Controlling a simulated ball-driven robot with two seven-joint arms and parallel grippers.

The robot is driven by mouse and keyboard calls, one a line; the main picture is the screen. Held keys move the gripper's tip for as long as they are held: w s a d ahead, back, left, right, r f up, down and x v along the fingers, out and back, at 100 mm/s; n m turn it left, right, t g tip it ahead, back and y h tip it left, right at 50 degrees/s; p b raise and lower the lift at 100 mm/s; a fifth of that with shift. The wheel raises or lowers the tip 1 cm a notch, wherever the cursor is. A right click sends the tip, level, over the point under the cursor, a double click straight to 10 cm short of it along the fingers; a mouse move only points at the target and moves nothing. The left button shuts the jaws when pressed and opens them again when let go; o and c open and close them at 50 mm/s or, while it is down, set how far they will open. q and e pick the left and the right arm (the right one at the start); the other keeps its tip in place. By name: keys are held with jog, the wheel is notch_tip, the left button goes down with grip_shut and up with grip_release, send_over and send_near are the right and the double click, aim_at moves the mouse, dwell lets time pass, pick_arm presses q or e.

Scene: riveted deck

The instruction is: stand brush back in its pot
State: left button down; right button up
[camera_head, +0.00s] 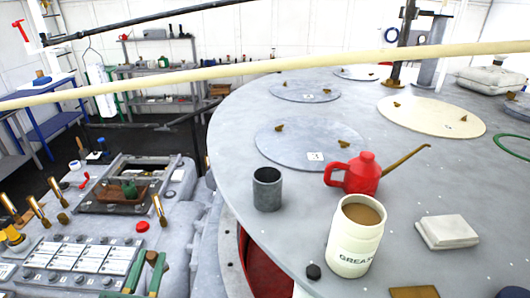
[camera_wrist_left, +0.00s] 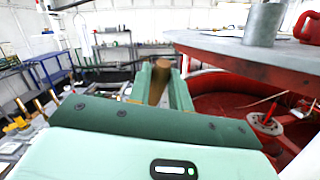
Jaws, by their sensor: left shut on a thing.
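My left gripper (camera_head: 149,266) shows its green fingers at the bottom left of the head view, beyond the table's left edge. In the left wrist view its fingers (camera_wrist_left: 162,72) are shut on a brown wooden piece, which I take as the brush (camera_wrist_left: 158,82); its far end is hard to make out. The grey pot (camera_head: 267,190) stands upright near the round table's left edge, up and to the right of the gripper. Its mouth looks dark and empty. The pot also shows in the left wrist view (camera_wrist_left: 263,24). My right gripper is not in view.
On the round table (camera_head: 230,120), a red oil can (camera_head: 360,174) stands right of the pot, with a cream mug (camera_head: 354,240) in front. A white block (camera_head: 447,231) lies farther right. A control panel (camera_head: 85,255) with levers fills the lower left. A cream pole (camera_head: 260,68) crosses the view.

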pick_arm(q)
notch_tip(320, 180, up, 9)
jog(key=p, duration=0.6)
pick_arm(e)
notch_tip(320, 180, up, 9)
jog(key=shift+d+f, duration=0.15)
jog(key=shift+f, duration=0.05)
pick_arm(q)
jog(key=shift+s+d+f, duration=0.1)
jog(key=shift+s+d, duration=0.1)
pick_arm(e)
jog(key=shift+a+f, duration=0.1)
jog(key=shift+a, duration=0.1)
